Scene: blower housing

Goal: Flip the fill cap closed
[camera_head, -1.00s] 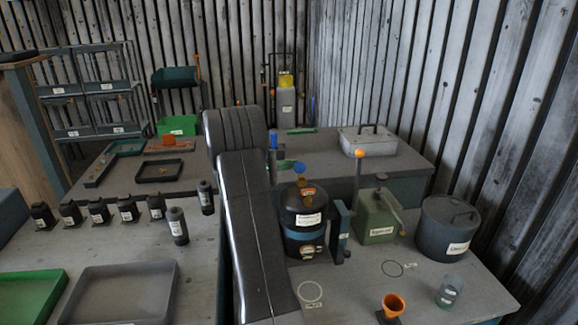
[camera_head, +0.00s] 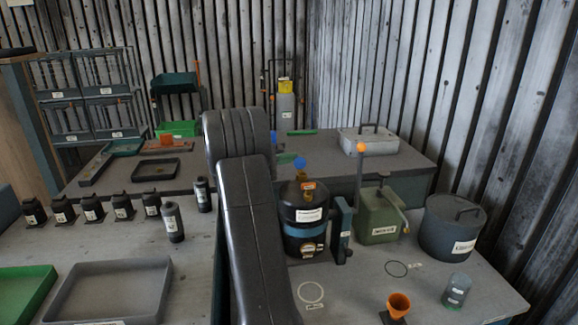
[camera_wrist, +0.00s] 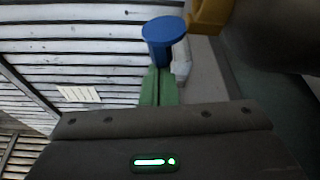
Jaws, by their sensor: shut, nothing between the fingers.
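The black blower housing (camera_head: 303,215) stands on the right bench with a blue band and a white label. An orange-brown fitting (camera_head: 308,187) sits on its top. A round blue piece (camera_head: 299,163), apparently the fill cap, shows above the housing. In the wrist view a blue disc on a short blue stem (camera_wrist: 163,30) lies just past my fingertips, with a yellow-orange part (camera_wrist: 210,15) to its right. My gripper (camera_wrist: 160,72) has green fingers, shut and empty. It also shows in the head view (camera_head: 288,158), partly behind my arm. I cannot tell whether it touches the blue piece.
A green can (camera_head: 378,218) with an orange-tipped lever and a dark lidded pot (camera_head: 452,228) stand right of the housing. An orange funnel (camera_head: 397,304) and a grey cup (camera_head: 456,290) are in front. The corrugated wall bounds the right side.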

